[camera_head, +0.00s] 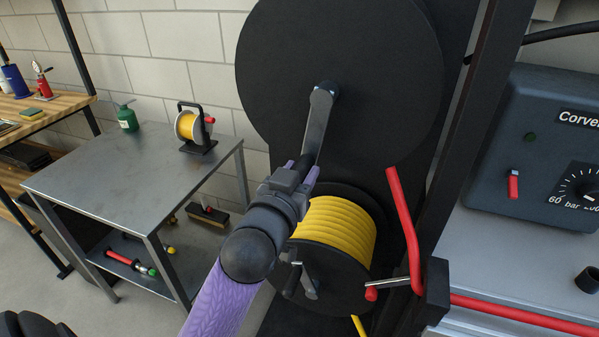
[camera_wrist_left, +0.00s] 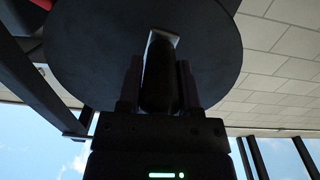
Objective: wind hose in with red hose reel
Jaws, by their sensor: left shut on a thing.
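A large black reel disc (camera_head: 390,60) stands upright in the head view, with a grey crank arm (camera_head: 319,120) running down from its hub. My left gripper (camera_head: 300,178) is shut on the crank handle at the lower end of that arm. The dark handle (camera_wrist_left: 158,75) shows between the fingers in the left wrist view. A red hose (camera_head: 402,215) runs down beside the disc, bends at a black bracket and goes off to the right. Any hose wound behind the disc is hidden. My right gripper is not in view.
Below is a second reel with yellow hose (camera_head: 338,232) and its own crank. A grey control box (camera_head: 535,110) stands at right. A metal table (camera_head: 115,180) at left carries a small yellow reel (camera_head: 187,126) and a green bottle (camera_head: 127,119).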

